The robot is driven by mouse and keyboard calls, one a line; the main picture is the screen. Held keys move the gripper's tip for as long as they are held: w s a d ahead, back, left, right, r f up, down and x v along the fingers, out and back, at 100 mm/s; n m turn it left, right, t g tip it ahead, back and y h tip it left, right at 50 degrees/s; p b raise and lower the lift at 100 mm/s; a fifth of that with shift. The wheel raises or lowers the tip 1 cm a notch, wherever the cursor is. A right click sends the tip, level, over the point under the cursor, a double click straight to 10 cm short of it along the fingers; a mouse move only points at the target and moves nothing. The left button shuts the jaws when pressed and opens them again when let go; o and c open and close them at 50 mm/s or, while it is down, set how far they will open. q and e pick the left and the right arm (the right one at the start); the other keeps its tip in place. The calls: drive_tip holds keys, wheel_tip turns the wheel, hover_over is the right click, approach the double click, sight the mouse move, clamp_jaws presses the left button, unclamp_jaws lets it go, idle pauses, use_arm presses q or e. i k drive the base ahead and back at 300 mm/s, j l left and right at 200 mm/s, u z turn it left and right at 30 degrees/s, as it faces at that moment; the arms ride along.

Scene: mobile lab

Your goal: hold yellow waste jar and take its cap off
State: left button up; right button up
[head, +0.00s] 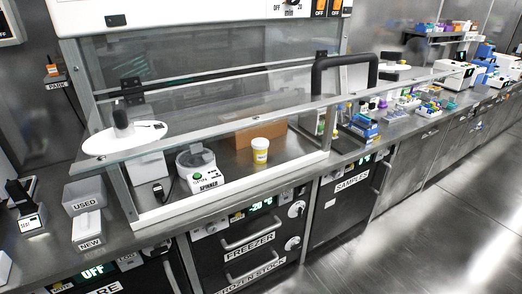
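A yellow jar with a white cap (260,150) stands upright on the floor of the hood, right of the spinner. The cap appears to sit on top of the jar. The raised glass sash of the hood slants above it. Neither of my grippers shows in the head view.
A white spinner (197,168) stands left of the jar, and a brown box (262,131) is behind it. Boxes marked USED (85,197) and NEW (87,228) sit on the left counter.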

sight(260, 156)
drive_tip(key=i+l+u, duration=0.1)
drive_tip(key=l, duration=0.45)
drive_tip(key=i+l+u, duration=0.1)
drive_tip(key=i+l, duration=0.2)
drive_tip(key=l, duration=0.3)
drive_tip(key=i+l+u, duration=0.15)
drive_tip(key=l, duration=0.4)
drive_tip(key=i+l+u, duration=0.1)
drive_tip(key=l, duration=0.5)
drive_tip(key=i+l+u, duration=0.1)
drive_tip(key=l, duration=0.5)
drive_tip(key=i+l+u, duration=0.1)
drive_tip(key=l, duration=0.55)
drive_tip(key=i+l+u, duration=0.15)
drive_tip(key=l, duration=0.45)
